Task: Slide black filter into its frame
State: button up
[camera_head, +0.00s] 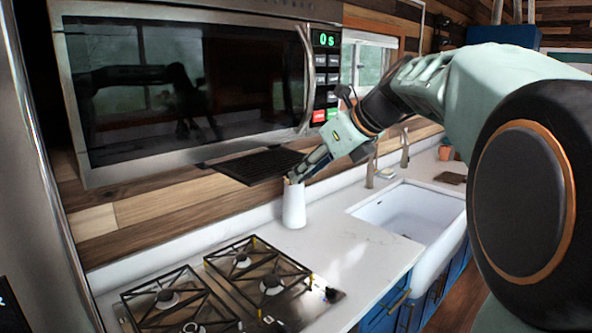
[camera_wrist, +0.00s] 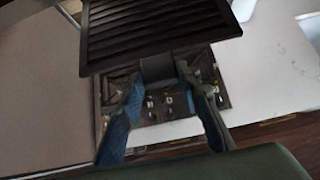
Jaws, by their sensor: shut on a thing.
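The black filter (camera_head: 258,166) is a flat, dark, slatted panel just below the underside of the microwave (camera_head: 190,85), near its right front part. It fills the upper middle of the wrist view (camera_wrist: 155,28). My gripper (camera_head: 300,172) is at the filter's right end, shut on a small tab (camera_wrist: 158,68) at its near edge. The gripper's two blue-grey fingers (camera_wrist: 158,88) show on either side of that tab. The filter's frame cannot be made out clearly; the microwave's underside is mostly hidden in the head view. I cannot tell whether the filter touches it.
A white canister (camera_head: 294,205) stands on the counter (camera_head: 340,245) below my gripper. The gas stove (camera_head: 235,280) with black grates is at the lower left. The white sink (camera_head: 412,212) and its taps are at the right. The counter between stove and sink is clear.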

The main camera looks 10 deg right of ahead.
aim_at(253, 156)
jog(key=shift+w+a, duration=1.7)
jog(key=shift+w, duration=0.65)
jog(key=shift+w+a, duration=1.75)
jog(key=shift+w, duration=0.55)
jog(key=shift+w+a, duration=1.7)
jog(key=shift+w, duration=0.65)
jog(key=shift+w+a, duration=0.2)
jog(key=shift+w, duration=0.05)
jog(key=o, duration=1.4)
jog(key=shift+c, duration=0.2)
